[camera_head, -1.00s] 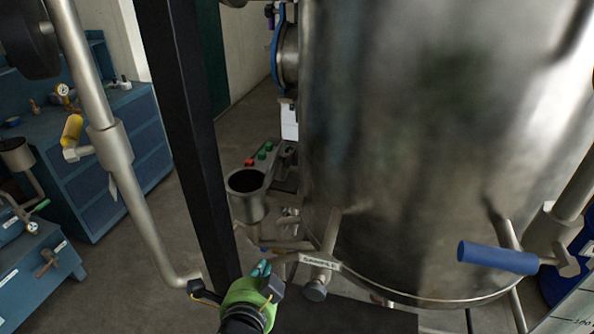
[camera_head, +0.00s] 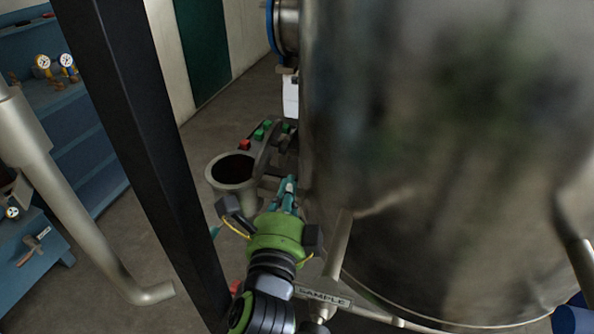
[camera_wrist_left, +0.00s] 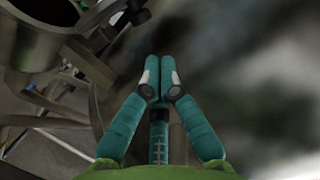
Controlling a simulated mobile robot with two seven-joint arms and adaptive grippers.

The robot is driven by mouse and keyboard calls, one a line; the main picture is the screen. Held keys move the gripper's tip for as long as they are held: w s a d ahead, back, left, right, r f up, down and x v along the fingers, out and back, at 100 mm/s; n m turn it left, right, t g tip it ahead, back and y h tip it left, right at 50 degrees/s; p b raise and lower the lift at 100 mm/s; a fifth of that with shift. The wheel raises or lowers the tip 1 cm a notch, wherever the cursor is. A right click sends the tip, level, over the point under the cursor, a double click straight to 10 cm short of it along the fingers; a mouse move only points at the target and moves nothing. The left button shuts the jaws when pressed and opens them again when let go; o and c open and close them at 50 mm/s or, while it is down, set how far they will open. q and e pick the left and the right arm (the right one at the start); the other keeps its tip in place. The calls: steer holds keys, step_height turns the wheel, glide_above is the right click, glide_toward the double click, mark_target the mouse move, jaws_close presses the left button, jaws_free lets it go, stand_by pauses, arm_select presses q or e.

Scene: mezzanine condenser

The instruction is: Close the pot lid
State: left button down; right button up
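A small round steel pot (camera_head: 231,184) with an open, dark mouth stands beside the large steel vessel (camera_head: 430,150). The pot's rim also shows at the upper left of the left wrist view (camera_wrist_left: 72,42). I cannot make out a lid for certain. My left gripper (camera_head: 289,184) is right of the small pot, close to the vessel wall. In the left wrist view its teal fingers (camera_wrist_left: 160,62) are together at the tips, with nothing visible between them. Its green body hides part of the pipework below. My right gripper is not in view.
A black post (camera_head: 140,150) and a thick steel pipe (camera_head: 75,215) stand to the left. A control box with red and green buttons (camera_head: 262,134) is behind the pot. A pipe labelled SAMPLE (camera_head: 322,297) runs below. Blue benches are at far left.

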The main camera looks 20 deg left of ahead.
arm_select(q)
steer(key=w+a+f+p, duration=0.1)
steer(key=w, duration=0.8)
steer(key=shift+w+a+f+p, duration=0.3)
steer(key=shift+f+p, duration=0.05)
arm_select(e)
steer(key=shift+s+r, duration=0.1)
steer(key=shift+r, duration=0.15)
